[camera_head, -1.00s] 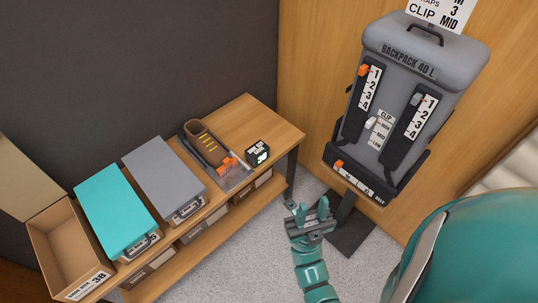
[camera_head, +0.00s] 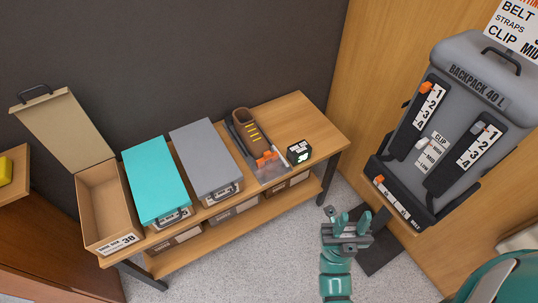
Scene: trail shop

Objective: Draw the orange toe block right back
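The orange toe block (camera_head: 267,159) sits on a foot-measuring device (camera_head: 272,172) at the right part of the wooden bench, at the toe end of a brown shoe (camera_head: 252,131). The shoe has yellow laces and lies along the device, pointing toward the front edge. The block looks close to the shoe's toe; I cannot tell whether they touch. My gripper (camera_head: 346,219) is in front of the bench, right of and nearer than the block, well apart from it. Its fingers are spread and nothing shows between them.
A small black display box (camera_head: 299,152) stands right of the block. Left are a grey shoebox (camera_head: 205,158), a teal shoebox (camera_head: 155,180) and an open cardboard box (camera_head: 104,205). A grey backpack (camera_head: 462,110) stands by the wood wall. Bare bench top (camera_head: 302,116) shows behind the display.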

